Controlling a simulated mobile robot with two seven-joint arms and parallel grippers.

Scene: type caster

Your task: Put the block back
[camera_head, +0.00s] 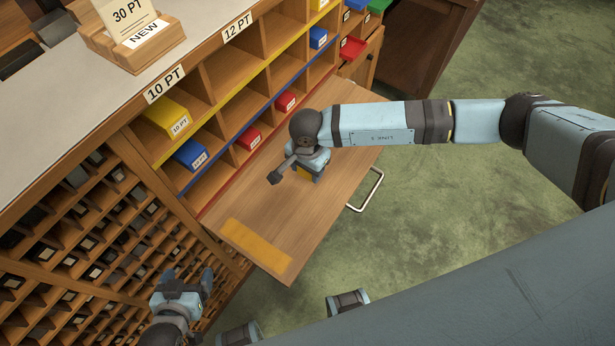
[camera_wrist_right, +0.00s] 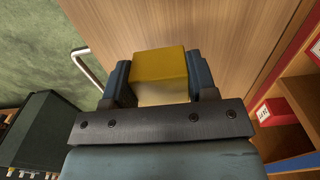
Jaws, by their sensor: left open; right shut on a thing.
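My right gripper (camera_head: 308,174) is over the pull-out wooden board (camera_head: 225,220) and points down. It is shut on a yellow block (camera_wrist_right: 160,66), which sits between its two fingers in the right wrist view. In the head view only a small part of the block (camera_head: 303,174) shows under the wrist; I cannot tell whether it touches the board. My left gripper (camera_head: 187,283) is open and empty at the lower left, in front of the type-case rack.
The cubby shelf (camera_head: 203,84) behind the board holds a yellow box (camera_head: 168,117), a blue box (camera_head: 190,155) and red boxes (camera_head: 249,138); some cubbies are empty. A yellow patch (camera_head: 256,245) marks the board's near left end. A metal handle (camera_head: 368,191) sticks out from the board.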

